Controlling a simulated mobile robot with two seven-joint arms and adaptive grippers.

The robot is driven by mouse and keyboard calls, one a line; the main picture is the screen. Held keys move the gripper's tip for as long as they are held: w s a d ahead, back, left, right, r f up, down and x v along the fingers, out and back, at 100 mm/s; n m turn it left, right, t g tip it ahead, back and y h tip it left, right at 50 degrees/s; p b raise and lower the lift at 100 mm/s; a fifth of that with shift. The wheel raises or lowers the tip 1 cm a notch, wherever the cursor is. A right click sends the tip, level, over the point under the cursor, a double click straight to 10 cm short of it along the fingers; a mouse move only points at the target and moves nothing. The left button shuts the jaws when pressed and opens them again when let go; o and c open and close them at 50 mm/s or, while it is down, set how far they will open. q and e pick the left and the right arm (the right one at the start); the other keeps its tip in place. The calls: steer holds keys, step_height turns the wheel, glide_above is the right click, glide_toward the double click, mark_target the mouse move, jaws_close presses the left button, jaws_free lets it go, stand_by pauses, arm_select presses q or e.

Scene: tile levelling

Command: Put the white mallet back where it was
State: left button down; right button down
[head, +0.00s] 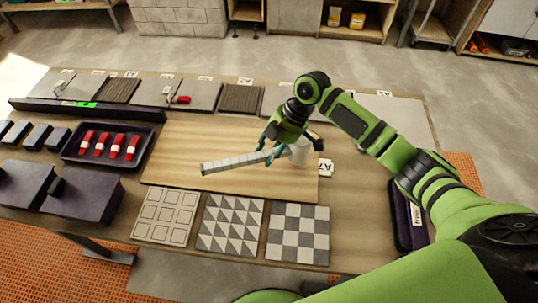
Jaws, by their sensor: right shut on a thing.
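The white mallet (232,163) is in my right gripper (271,153), over the light wooden board in the middle of the table. Its pale, banded handle points to the left, and its white head with a dark end is at the right, partly hidden by the gripper. The gripper's teal fingers are shut around the handle near the head. I cannot tell whether the mallet touches the board. My left gripper is not in view.
The wooden board (190,150) is otherwise clear. Patterned tiles (230,224) lie in front, and a row of grey and dark tiles (200,95) lies behind. A dark tray (72,157) with several red pieces is at left. A dark labelled tray (402,222) is at right.

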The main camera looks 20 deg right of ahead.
step_height(320, 180, down, 3)
steer(key=shift+r, duration=0.1)
steer(key=c, duration=0.9)
jaws_free()
steer(key=shift+o, duration=0.2)
steer(key=v, duration=1.1)
steer(key=shift+d+b, duration=0.15)
steer(key=shift+b, duration=0.2)
steer(key=shift+d+r, duration=0.15)
steer(key=shift+r, duration=0.25)
steer(key=shift+r, duration=0.1)
